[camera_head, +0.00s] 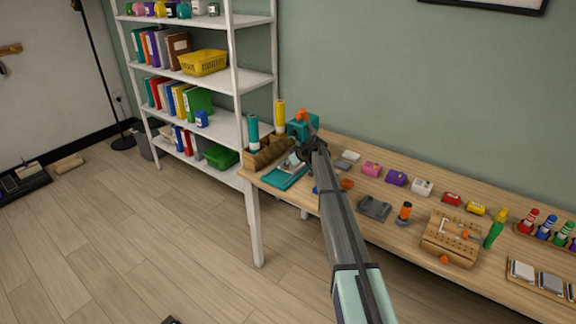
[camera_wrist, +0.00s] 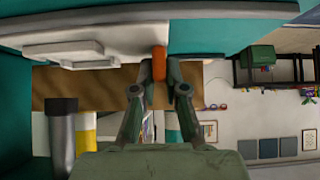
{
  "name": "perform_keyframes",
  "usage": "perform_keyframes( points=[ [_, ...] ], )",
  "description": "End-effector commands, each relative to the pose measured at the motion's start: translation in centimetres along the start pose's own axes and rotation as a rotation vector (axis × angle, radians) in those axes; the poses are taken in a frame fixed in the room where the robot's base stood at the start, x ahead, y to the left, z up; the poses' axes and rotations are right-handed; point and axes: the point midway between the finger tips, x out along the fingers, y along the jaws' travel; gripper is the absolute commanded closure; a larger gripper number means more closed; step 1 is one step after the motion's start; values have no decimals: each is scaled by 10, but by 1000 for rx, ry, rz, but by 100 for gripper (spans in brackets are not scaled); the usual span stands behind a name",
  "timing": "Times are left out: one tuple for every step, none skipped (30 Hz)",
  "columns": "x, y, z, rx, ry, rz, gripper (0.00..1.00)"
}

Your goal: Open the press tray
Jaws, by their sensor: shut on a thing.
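The press (camera_head: 298,129) is a teal block with orange on top, at the far left end of the workbench. In the wrist view its teal body (camera_wrist: 205,12) fills the top, beside a pale plate (camera_wrist: 120,38). My gripper (camera_wrist: 160,68) is shut on a small orange handle (camera_wrist: 159,62) at the edge of the pale part. In the head view my gripper (camera_head: 312,146) is at the press's front, and my arm hides part of it. I cannot tell how far the tray is out.
Left of the press stand a wooden box (camera_head: 262,160) and teal and yellow bottles (camera_head: 253,130). A teal flat item (camera_head: 286,178) lies in front. Right along the bench are small coloured blocks, a grey holder (camera_head: 374,209) and a pegboard (camera_head: 452,238). A white shelf (camera_head: 245,78) stands behind left.

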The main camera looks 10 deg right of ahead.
Motion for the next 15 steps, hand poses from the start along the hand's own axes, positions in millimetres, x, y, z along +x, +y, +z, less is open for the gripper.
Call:
perform_keyframes(
  points=[
    [3,-17,7,-3,0,-2,100],
    [3,-24,7,-3,0,-2,100],
    [3,-35,7,-3,1,-2,100],
    [3,-43,7,-4,1,-2,100],
    [3,-50,7,-4,1,-2,100],
    [3,-59,7,-3,0,-2,100],
    [2,-66,7,-3,0,-2,100],
    [2,-72,6,-4,0,-2,100],
    [2,-79,5,-4,0,-2,100],
    [2,-84,4,-3,0,-2,100],
    [1,-87,4,-2,0,-1,100],
    [1,-90,3,-1,0,-1,100],
    [0,-92,2,-1,0,-1,100],
    [0,-92,2,-1,0,-1,100],
    [0,-93,2,-1,0,-1,100]
  ],
)
